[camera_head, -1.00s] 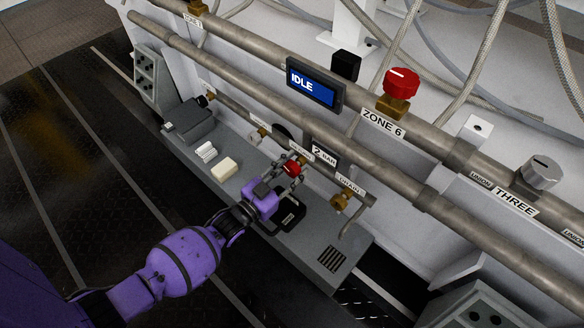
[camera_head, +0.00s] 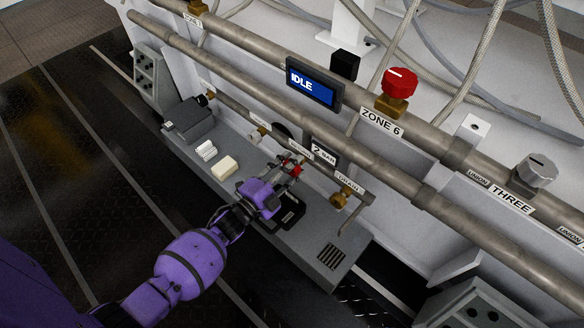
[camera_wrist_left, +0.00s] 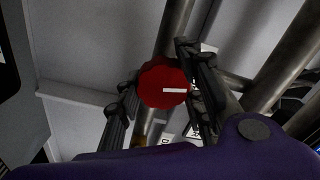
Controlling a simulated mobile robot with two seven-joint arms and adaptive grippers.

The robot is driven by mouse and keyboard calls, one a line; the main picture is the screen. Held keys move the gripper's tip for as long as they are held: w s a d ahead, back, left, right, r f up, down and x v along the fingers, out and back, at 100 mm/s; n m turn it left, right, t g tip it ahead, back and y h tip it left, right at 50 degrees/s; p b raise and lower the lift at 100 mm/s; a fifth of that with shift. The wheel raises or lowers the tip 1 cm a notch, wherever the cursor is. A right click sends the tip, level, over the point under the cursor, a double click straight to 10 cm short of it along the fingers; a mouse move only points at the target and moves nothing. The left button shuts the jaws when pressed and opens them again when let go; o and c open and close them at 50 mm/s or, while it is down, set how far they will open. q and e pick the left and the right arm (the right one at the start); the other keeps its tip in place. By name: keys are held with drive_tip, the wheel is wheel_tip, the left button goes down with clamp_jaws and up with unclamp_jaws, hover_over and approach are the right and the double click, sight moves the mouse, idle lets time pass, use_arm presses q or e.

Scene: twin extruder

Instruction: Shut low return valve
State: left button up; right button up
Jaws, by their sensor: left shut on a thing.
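A red valve knob (camera_head: 294,171) sits on the low pipe, under a label that reads like "RETURN" (camera_head: 300,149), partly covered by the fingers. In the left wrist view the red knob (camera_wrist_left: 165,84) shows a white mark lying about level. My left gripper (camera_head: 287,168) is shut on this knob, with one dark finger on each side of it; the left gripper (camera_wrist_left: 160,88) shows the same in the wrist view. My right gripper is not in view.
A brass drain valve (camera_head: 340,201) is to the right on the same low pipe. A grey ledge (camera_head: 300,250) below holds a black tray, a cream block (camera_head: 225,168) and a grey box (camera_head: 190,122). A larger red knob (camera_head: 400,82) marked ZONE 6 and an IDLE display (camera_head: 313,84) are above.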

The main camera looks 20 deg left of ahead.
use_arm(q)
drive_tip(key=shift+s+d+f+m, duration=0.15)
drive_tip(key=shift+d+f+m, duration=0.1)
drive_tip(key=shift+m, duration=0.95)
drive_tip(key=o, duration=1.1)
drive_tip(key=shift+f, duration=0.1)
drive_tip(key=shift+a, duration=0.15)
drive_tip(key=v, duration=1.1)
drive_tip(key=shift+s, duration=0.4)
